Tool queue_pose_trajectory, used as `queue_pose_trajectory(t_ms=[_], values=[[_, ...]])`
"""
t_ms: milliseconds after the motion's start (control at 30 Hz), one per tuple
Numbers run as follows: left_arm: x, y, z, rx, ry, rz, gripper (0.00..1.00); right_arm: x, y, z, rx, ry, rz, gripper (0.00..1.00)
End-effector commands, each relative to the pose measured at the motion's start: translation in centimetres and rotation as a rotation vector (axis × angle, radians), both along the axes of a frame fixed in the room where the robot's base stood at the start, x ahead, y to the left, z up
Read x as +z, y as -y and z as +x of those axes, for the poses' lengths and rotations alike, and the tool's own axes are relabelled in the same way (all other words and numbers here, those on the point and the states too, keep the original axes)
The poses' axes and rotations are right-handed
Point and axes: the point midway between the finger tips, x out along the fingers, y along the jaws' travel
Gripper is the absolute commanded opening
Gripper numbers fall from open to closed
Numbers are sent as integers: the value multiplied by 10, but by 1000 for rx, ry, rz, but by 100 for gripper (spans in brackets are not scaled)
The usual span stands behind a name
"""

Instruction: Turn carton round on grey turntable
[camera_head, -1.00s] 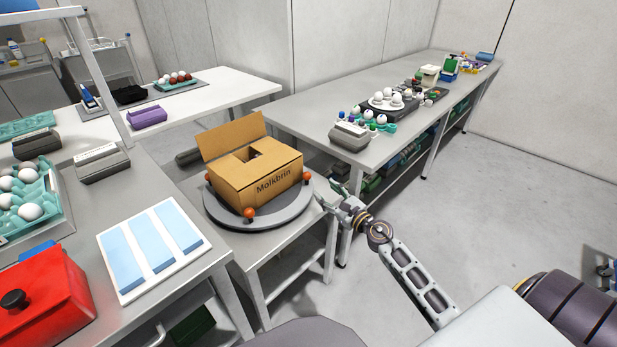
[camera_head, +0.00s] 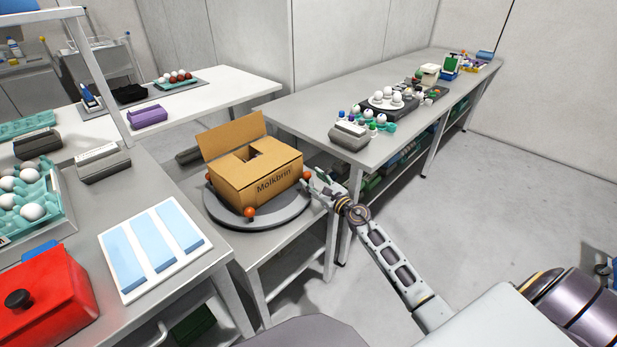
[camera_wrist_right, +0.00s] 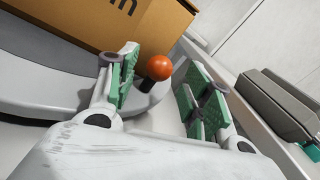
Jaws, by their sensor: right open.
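A brown cardboard carton (camera_head: 262,180) marked "Molkbrin" sits on the round grey turntable (camera_head: 262,222), one flap standing up at the back. Orange knobs stand round the turntable's rim: one at the front (camera_head: 249,212), one at the right (camera_head: 307,174) and one at the left. My right gripper (camera_head: 308,182) is at the turntable's right edge. In the right wrist view, its open green-padded fingers (camera_wrist_right: 160,95) point at an orange knob (camera_wrist_right: 159,67), which shows between and just beyond the fingertips. Whether they touch it I cannot tell. The carton's side (camera_wrist_right: 120,20) is close beyond. My left gripper is out of view.
A long grey bench (camera_head: 300,110) with a grey box (camera_head: 349,136) is behind, right of the turntable. Floor is clear at right.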

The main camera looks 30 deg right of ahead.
Motion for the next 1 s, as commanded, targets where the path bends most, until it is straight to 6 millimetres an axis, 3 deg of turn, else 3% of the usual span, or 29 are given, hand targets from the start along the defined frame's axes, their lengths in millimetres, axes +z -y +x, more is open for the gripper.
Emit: queue_pose_trajectory(t_ms=[400,833,1000], values=[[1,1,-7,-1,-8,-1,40,0,-6,27,1,0,1,50],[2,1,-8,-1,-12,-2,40,0,-6,30,1,0,0,50],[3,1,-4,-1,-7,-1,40,0,-6,30,1,0,1,31]])
